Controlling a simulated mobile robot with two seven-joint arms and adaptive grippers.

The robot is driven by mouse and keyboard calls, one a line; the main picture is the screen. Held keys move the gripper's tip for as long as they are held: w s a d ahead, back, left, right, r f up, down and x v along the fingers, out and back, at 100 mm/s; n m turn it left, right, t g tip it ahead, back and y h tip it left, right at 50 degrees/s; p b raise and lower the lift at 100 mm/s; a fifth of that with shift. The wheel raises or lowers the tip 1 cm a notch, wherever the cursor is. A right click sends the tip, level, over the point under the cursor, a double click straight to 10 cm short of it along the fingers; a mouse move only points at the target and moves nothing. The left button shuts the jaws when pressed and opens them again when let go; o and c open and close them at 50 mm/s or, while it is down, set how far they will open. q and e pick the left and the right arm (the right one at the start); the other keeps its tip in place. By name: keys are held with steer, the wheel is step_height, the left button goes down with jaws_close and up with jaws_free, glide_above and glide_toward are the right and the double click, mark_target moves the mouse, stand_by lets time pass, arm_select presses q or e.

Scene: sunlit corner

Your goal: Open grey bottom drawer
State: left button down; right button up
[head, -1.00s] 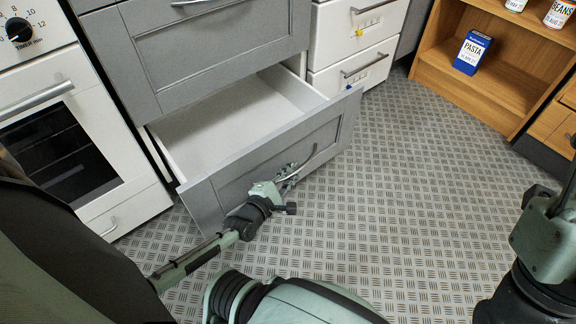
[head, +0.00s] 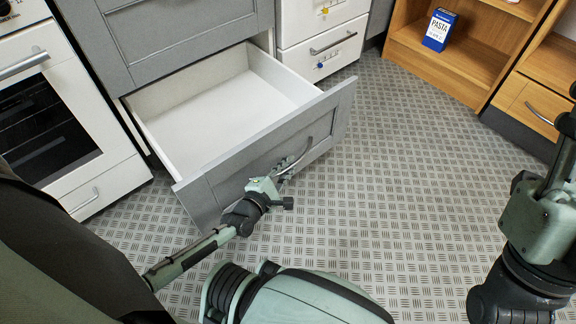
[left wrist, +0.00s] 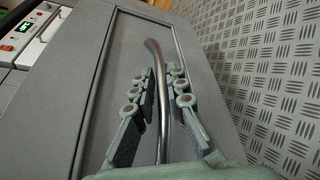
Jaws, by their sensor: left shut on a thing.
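The grey bottom drawer (head: 222,182) stands pulled out from its cabinet in the head view, and its white inside (head: 222,98) is empty. Its curved metal handle (head: 308,150) is on the front panel. My left gripper (head: 284,167) is at the handle. In the left wrist view the handle (left wrist: 155,58) runs between the two fingers of my left gripper (left wrist: 165,88), which is shut on it. Part of the handle is hidden by the gripper. My right arm shows at the right edge of the head view, but its fingers are out of view.
A white oven (head: 62,125) stands left of the drawer and white drawers (head: 322,45) stand to its right. A wooden shelf unit (head: 462,72) with a blue pasta box (head: 439,30) is at the back right. The patterned floor (head: 400,170) before the drawer is clear.

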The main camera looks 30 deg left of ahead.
arm_select(q)
steer(key=shift+s+d, duration=0.15)
stand_by(0.3)
steer(key=c, duration=1.8)
jaws_free()
steer(key=v, duration=0.7)
steer(key=shift+s, duration=0.25)
